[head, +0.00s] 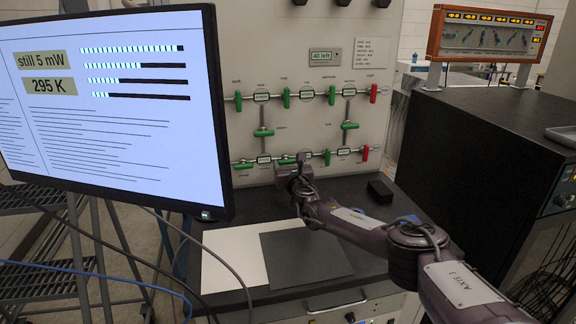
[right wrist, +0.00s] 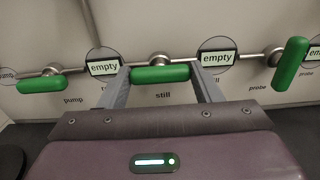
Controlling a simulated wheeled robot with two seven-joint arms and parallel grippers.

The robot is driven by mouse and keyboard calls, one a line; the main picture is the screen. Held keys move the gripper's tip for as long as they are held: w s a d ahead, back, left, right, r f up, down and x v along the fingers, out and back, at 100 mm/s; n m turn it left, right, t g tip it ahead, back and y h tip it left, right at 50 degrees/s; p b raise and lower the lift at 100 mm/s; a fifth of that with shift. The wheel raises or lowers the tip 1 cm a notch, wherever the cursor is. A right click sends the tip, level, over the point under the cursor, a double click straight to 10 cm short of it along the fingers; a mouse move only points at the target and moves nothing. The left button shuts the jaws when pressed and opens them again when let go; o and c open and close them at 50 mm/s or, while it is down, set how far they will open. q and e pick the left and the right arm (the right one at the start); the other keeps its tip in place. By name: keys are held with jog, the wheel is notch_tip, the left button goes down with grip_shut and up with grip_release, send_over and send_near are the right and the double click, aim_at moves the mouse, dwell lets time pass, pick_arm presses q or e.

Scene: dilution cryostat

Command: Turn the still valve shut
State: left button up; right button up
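The green still valve handle (right wrist: 160,74) lies nearly level, in line with its pipe, above the printed word "still" in the right wrist view. My right gripper (right wrist: 160,78) has one finger at each end of this handle, and both fingers appear to touch it. In the head view my right gripper (head: 303,160) is at the lower valve row of the pale panel (head: 300,120) and partly covers the still valve. My left gripper is out of view.
A level green pump handle (right wrist: 42,84) is to the left and an upright green probe handle (right wrist: 290,66) to the right. Gauges beside the still valve read "empty". A monitor (head: 110,110) stands left, a black cabinet (head: 480,150) right. A small black block (head: 380,191) lies on the bench.

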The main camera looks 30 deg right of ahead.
jog(key=shift+c, duration=0.7)
jog(key=shift+f+m, duration=0.1)
jog(key=shift+m, duration=0.2)
jog(key=m+b, duration=0.3)
jog(key=shift+f, duration=0.2)
jog(key=m+b, duration=0.5)
jog(key=m, duration=0.1)
jog(key=m+b, duration=0.3)
jog(key=m, duration=0.2)
jog(key=shift+r+m+b, duration=0.15)
jog(key=shift+m+b, duration=0.6)
jog(key=shift+m, duration=1.15)
jog(key=o, duration=1)
jog(key=shift+r, duration=0.1)
